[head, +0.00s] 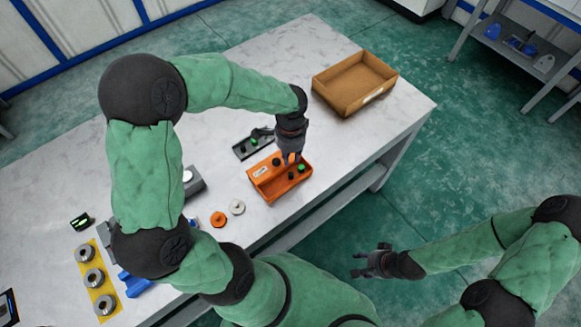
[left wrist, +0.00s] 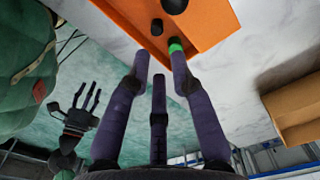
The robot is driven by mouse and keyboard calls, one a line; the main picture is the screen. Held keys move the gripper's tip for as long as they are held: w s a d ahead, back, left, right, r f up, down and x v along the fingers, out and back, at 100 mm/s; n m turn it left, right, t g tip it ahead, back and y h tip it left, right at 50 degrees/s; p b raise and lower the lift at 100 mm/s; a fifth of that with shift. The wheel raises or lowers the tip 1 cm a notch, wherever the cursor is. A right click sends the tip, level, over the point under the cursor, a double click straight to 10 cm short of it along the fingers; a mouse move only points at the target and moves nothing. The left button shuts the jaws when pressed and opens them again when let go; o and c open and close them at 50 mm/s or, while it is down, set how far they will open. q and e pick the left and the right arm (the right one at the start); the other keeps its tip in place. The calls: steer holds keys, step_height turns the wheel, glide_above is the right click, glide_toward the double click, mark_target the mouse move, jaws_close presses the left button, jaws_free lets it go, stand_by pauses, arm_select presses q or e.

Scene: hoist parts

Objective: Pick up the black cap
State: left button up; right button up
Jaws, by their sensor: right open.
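One black cap (head: 291,176) shows in the head view below my left gripper (head: 290,158). In the left wrist view the box (left wrist: 205,22) is at the top, with a black cap (left wrist: 157,27) beyond the fingertips. A green-topped piece (left wrist: 175,46) is by the right finger's tip. The left gripper's fingers (left wrist: 158,65) are spread, with nothing seen held. My right gripper (head: 372,263) is open and empty, off the table's front edge.
A dark tray (head: 242,153) with small parts lies behind the orange box. A cardboard box (head: 340,104) stands at the back right. An orange disc (head: 218,219) and a white ring (head: 237,207) lie left of the orange box. A yellow plate (head: 103,262) bears metal rings.

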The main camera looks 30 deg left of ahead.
mark_target(291, 173)
arm_select(q)
steer(key=f, duration=0.2)
steer(key=f+b, duration=0.1)
steer(key=f, duration=0.1)
steer(key=shift+s+d, duration=0.15)
steer(key=shift+s, duration=0.05)
steer(key=shift+w+f, duration=0.1)
steer(key=shift+f, duration=0.35)
steer(key=shift+f+b, duration=1.15)
steer(key=shift+f, duration=1.25)
steer(key=c, duration=0.3)
